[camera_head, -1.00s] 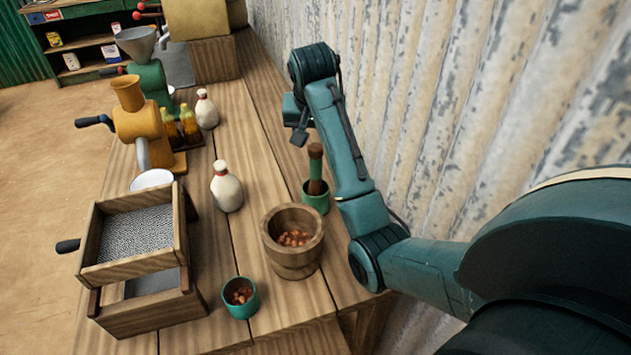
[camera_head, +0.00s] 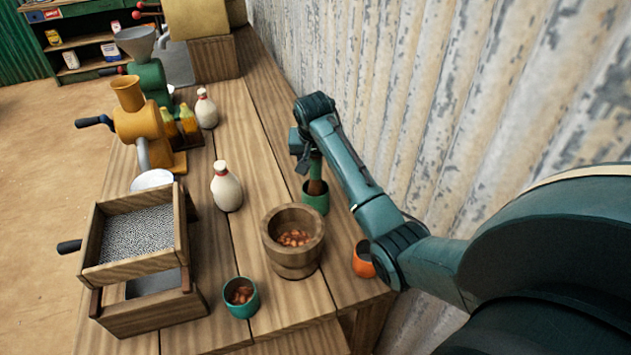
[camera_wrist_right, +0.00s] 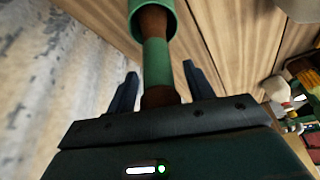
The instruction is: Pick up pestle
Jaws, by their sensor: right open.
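My right gripper (camera_head: 309,158) is at the pestle's upper part. In the right wrist view the pestle (camera_wrist_right: 155,62) runs between the two dark fingers of my open right gripper (camera_wrist_right: 154,90), with gaps on both sides. The wooden mortar (camera_head: 292,262) holds brown pieces. My left gripper is not in view.
An orange cup (camera_head: 362,262) stands below my right forearm near the wall. A teal cup (camera_head: 240,308) and a white bottle (camera_head: 226,190) stand left of the mortar. A sieve box (camera_head: 135,282) and grinders fill the left side. The corrugated wall (camera_head: 400,80) is close on the right.

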